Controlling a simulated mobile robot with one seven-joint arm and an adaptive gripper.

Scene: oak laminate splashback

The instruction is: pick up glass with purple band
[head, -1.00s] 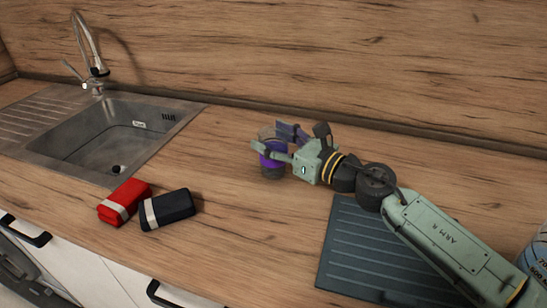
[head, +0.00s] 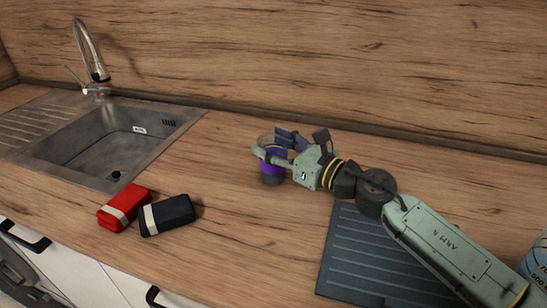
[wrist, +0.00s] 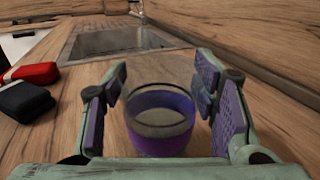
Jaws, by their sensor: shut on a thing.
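The glass with the purple band (head: 272,165) is upright on the right half of the counter, partly hidden by my gripper's fingers. In the wrist view the clear glass (wrist: 160,130) is between the two finger pads, its purple band around it and its rim showing. My gripper (head: 269,147) is shut on the glass, with a finger on each side. I cannot tell for certain whether its base touches the counter.
A steel sink (head: 105,140) with a tap (head: 90,50) is at the left. A red case (head: 124,208) and a black case (head: 168,215) lie near the front edge. A dark ribbed mat (head: 360,255) lies below my arm. Counter around the glass is clear.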

